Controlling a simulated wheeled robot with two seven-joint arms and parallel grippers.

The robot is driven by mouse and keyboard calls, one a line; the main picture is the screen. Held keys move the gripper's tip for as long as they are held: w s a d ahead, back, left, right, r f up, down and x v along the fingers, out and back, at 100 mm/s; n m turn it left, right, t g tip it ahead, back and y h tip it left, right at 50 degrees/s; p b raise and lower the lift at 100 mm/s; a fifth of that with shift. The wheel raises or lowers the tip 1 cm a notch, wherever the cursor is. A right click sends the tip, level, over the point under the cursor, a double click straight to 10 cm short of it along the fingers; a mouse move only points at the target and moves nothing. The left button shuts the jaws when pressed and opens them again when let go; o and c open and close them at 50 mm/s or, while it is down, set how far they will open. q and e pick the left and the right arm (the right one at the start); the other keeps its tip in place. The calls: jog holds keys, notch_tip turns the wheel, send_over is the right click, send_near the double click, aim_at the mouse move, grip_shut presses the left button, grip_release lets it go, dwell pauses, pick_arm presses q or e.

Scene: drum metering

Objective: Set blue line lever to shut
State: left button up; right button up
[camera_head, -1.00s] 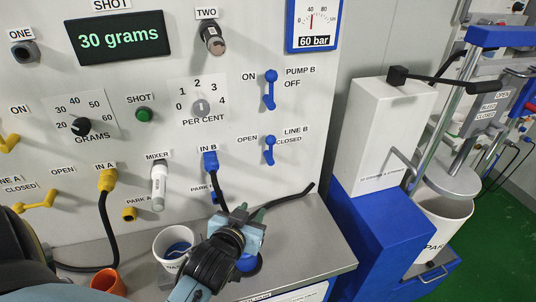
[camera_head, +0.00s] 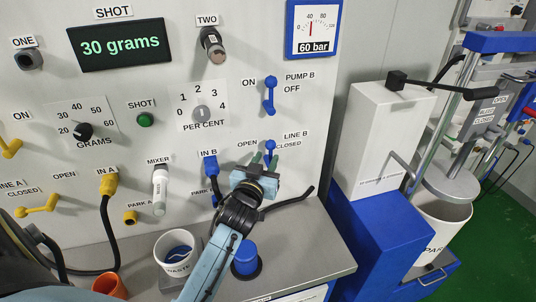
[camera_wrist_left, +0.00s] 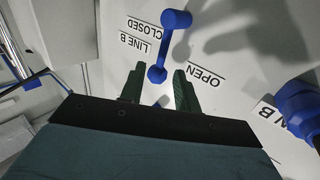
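The blue line lever (camera_head: 270,147) is on the panel between the OPEN and LINE B CLOSED labels. In the head view its top end shows and my gripper hides the lower part. In the left wrist view the blue lever (camera_wrist_left: 168,45) runs from a large end at the top to a smaller end near my fingertips. My left gripper (camera_head: 265,163) is in front of the panel at the lever. In the left wrist view the left gripper (camera_wrist_left: 157,84) has its dark green fingers apart, on either side of the lever's smaller end. I cannot tell whether they touch it. My right gripper is not in view.
The blue IN B plug (camera_head: 210,165) and its black hose are close left of my gripper. The blue PUMP B lever (camera_head: 270,95) is above. A white waste cup (camera_head: 175,250) and a blue cap (camera_head: 245,260) stand on the grey shelf below. A white-and-blue cabinet (camera_head: 385,140) stands right.

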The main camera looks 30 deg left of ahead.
pick_arm(q)
jog(key=shift+x, duration=1.35)
jog(key=shift+c, duration=0.2)
